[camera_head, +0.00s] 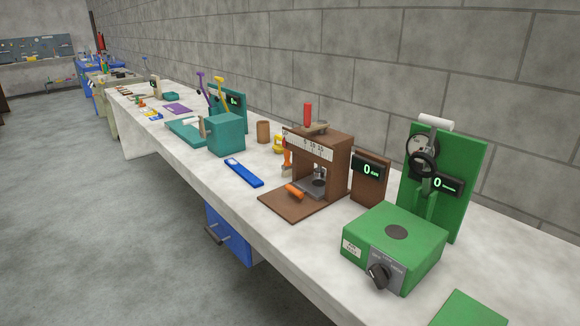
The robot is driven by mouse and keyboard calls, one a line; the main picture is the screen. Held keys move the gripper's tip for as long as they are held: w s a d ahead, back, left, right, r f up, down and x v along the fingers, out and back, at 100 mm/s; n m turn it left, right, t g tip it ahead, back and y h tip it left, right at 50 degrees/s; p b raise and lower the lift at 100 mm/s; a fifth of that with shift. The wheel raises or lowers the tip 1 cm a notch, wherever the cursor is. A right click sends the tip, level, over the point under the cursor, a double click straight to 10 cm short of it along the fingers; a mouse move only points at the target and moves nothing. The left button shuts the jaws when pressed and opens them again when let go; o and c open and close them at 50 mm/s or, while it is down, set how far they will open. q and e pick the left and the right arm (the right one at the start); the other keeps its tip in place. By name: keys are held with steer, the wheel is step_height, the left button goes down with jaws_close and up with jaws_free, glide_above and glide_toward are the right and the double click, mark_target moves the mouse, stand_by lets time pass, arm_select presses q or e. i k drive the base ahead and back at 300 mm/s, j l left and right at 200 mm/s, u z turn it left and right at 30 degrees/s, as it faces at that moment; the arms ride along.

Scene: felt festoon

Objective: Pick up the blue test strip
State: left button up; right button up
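The blue test strip (243,172) lies flat near the front edge of the white bench (215,178). It sits between the teal device and the brown device, apart from both. It is long and narrow, with a small pale mark near its far end. Neither of my grippers shows in the head view.
A brown press (318,165) with an orange handle and a green device (394,247) with a dial stand to the right. A teal box (225,134) stands behind the strip. A blue drawer unit (229,235) is under the bench. The grey floor (90,220) at left is clear.

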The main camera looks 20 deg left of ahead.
mark_target(234, 164)
steer(key=i+j+z, duration=0.2)
steer(key=j, duration=0.25)
steer(key=i+j+z, duration=0.15)
steer(key=j, duration=0.3)
steer(key=i+j+z, duration=0.2)
steer(key=j, duration=0.3)
steer(key=j+z, duration=0.15)
steer(key=j, duration=0.3)
steer(key=j+z, duration=0.2)
steer(key=j, duration=0.3)
steer(key=i, duration=0.05)
